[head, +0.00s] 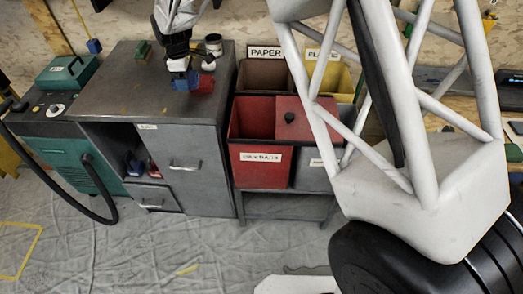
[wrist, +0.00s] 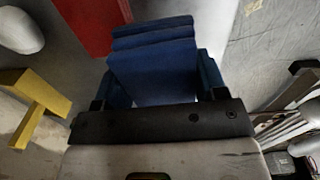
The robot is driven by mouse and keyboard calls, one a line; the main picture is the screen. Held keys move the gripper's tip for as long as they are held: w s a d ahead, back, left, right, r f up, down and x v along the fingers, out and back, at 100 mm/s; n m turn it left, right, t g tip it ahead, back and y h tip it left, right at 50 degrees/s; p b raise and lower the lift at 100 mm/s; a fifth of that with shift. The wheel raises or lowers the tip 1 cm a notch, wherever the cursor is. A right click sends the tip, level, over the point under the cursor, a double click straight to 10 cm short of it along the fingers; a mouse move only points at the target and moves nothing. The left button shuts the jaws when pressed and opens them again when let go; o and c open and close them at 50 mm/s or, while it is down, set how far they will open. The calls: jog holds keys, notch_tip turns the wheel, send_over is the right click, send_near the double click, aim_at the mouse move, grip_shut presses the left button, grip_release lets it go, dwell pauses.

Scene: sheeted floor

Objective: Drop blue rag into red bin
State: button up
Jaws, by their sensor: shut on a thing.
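The blue rag (head: 181,84) is a folded dark blue cloth at the right rear part of the grey cabinet top. My gripper (head: 183,74) is shut on it, pointing down. In the wrist view the blue rag (wrist: 153,66) shows as stacked folds between the fingers of my gripper (wrist: 155,92). I cannot tell whether the rag still touches the cabinet top. The red bin (head: 262,165) stands to the right of the cabinet, with a white label on its front. Its left part is open at the top.
A red cloth (head: 205,83) lies beside the blue rag. A can (head: 214,44) stands behind on the cabinet top (head: 120,85). A red lid (head: 303,120) with a black knob sits right of the bin's opening. Brown and yellow bins (head: 263,77) stand behind the red bin.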

jog(key=d+f, duration=0.2)
jog(key=d, duration=1.1)
jog(key=d+f, duration=0.2)
jog(key=d, duration=1.2)
jog(key=shift+d+f, duration=0.1)
jog(key=shift+f, duration=0.05)
jog(key=shift+f, duration=2.9)
jog(key=o, duration=1)
